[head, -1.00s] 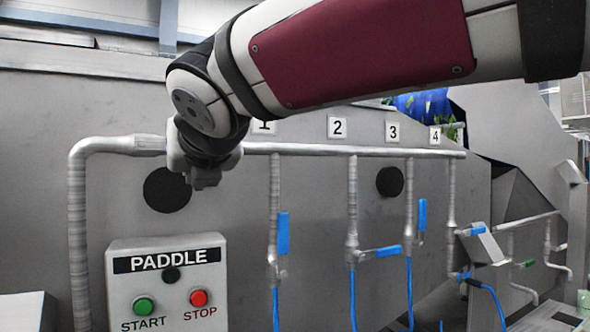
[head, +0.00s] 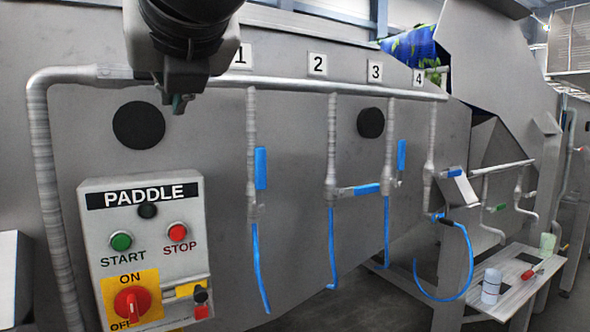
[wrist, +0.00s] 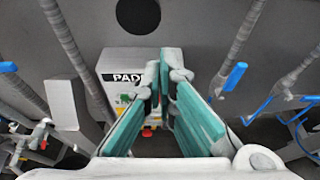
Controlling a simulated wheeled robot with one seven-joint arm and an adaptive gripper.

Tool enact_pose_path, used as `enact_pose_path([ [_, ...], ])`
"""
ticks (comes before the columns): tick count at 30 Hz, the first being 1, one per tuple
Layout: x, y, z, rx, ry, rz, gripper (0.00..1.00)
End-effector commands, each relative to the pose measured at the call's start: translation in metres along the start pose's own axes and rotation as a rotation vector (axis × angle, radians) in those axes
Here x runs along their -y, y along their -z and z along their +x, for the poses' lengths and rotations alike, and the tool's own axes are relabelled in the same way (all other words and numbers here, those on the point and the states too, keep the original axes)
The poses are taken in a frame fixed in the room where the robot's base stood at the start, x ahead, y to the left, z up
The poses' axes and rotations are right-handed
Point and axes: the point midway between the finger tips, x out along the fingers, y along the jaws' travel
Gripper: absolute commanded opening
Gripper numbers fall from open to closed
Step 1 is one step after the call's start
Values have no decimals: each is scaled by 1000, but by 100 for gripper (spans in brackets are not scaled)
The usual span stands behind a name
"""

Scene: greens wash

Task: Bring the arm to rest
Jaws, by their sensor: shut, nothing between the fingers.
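My gripper (head: 180,103) hangs at the upper left of the head view, in front of the wash machine's grey wall and above the paddle control box (head: 150,250). In the wrist view my gripper (wrist: 163,60) shows two teal-padded fingers with their tips close together. It is shut and holds nothing. The fingers hide part of the control box (wrist: 118,62) in that view. The rest of my arm is mostly out of the head view.
An overhead pipe (head: 300,88) runs along the machine, with numbered drop pipes and blue valve handles (head: 261,168). The box carries a green button (head: 121,241), a red button (head: 178,232) and a red rotary switch (head: 132,302). A small bench (head: 520,275) stands at lower right.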

Motion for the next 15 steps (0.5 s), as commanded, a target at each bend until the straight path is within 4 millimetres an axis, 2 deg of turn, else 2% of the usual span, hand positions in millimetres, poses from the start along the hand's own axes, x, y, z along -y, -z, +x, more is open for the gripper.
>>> enact_pose_path([
  [2,11,7,1,-15,19,55,0],
  [5,41,26,0,-52,74,230,0],
  [10,113,85,-12,-118,249,737,0],
  [15,172,152,-38,-114,461,1294,0],
])
